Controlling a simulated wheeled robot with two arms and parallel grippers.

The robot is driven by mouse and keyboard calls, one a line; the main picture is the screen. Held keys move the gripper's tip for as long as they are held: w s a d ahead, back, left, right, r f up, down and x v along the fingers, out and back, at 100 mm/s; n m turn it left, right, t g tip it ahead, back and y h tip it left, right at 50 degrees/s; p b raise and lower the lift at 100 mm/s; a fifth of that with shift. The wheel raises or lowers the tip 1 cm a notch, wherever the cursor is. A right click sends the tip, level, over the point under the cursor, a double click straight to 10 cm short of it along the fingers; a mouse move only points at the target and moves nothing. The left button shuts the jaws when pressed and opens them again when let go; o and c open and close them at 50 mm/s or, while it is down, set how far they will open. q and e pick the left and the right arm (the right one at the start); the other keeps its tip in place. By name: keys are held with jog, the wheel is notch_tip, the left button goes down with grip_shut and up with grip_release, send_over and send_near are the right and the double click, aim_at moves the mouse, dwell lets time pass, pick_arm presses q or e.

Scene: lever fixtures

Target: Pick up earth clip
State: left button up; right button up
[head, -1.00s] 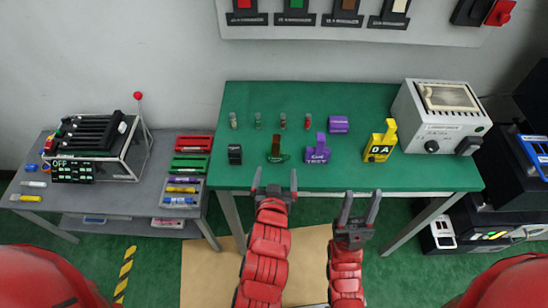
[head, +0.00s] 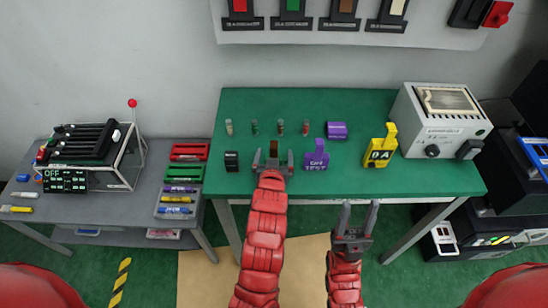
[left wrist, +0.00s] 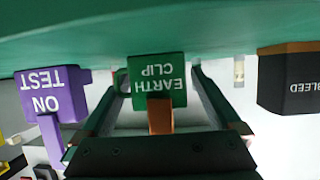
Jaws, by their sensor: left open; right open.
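The green earth clip (left wrist: 157,75), with a brown lever, stands on the green table (head: 432,182). In the left wrist view its label shows upside down, between the two fingers. In the head view only its brown part (head: 274,147) shows clearly above my left gripper (head: 273,158), which hides the rest. My left gripper is open, its fingers one on each side of the clip. I cannot tell whether they touch it. My right gripper (head: 359,208) is open and empty in front of the table's front edge.
A purple "ON TEST" tag (head: 316,158) stands just right of the clip, and a black "BLEED" block (head: 232,161) to its left. A yellow tag (head: 379,150), a purple block (head: 337,130) and a grey instrument box (head: 437,122) are further right. Several small cylinders stand behind.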

pick_arm(q)
jog(key=shift+w+f, duration=0.1)
jog(key=shift+w, duration=0.15)
jog(key=c, duration=1.4)
jog(key=shift+c, duration=0.2)
